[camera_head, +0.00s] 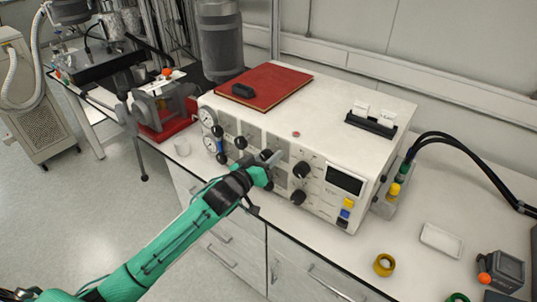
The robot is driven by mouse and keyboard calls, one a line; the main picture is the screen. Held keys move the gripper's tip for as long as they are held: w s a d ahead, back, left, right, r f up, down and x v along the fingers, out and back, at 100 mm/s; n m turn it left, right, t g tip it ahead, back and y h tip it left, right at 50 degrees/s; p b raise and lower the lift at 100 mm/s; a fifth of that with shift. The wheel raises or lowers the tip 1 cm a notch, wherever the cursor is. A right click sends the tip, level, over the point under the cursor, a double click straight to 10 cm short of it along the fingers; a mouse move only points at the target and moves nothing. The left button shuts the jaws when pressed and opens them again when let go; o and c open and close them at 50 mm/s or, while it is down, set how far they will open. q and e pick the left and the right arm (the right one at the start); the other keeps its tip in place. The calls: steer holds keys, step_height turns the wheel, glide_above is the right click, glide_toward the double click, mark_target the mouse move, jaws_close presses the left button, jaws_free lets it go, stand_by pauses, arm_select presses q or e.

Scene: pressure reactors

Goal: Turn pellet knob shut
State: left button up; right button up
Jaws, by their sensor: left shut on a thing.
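A white control box (340,108) stands on the bench, its front panel bearing several black knobs, gauges and a dark display (344,180). My left arm comes in from the lower left, and its gripper (268,168) is at the middle of the panel, shut on a knob there. That knob is mostly hidden by the fingers. Other black knobs show beside it, such as one to the right (301,169), one below that (298,197) and one to the left (240,143). I cannot read which is labelled pellet. My right gripper is not in view.
A red book (275,86) with a black object lies on top of the box. A yellow ring (384,264), a white tray (441,240) and a dark device (500,270) sit on the bench at right. Black hoses (450,142) run beside the box.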

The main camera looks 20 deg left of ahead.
arm_select(q)
steer(key=m, duration=0.2)
steer(key=shift+r+m+p, duration=0.1)
steer(key=shift+m+p, duration=0.25)
steer(key=shift+m, duration=0.05)
steer(key=m, duration=0.3)
steer(key=shift+a+m+p, duration=0.1)
steer(key=shift+m+p, duration=0.2)
steer(key=shift+p, duration=0.1)
steer(key=m, duration=0.3)
steer(key=shift+w+m, duration=0.1)
steer(key=shift+m, duration=0.2)
steer(key=shift+m+p, duration=0.45)
steer(key=shift+m, duration=1.05)
steer(key=o, duration=1)
steer(key=shift+c, duration=0.2)
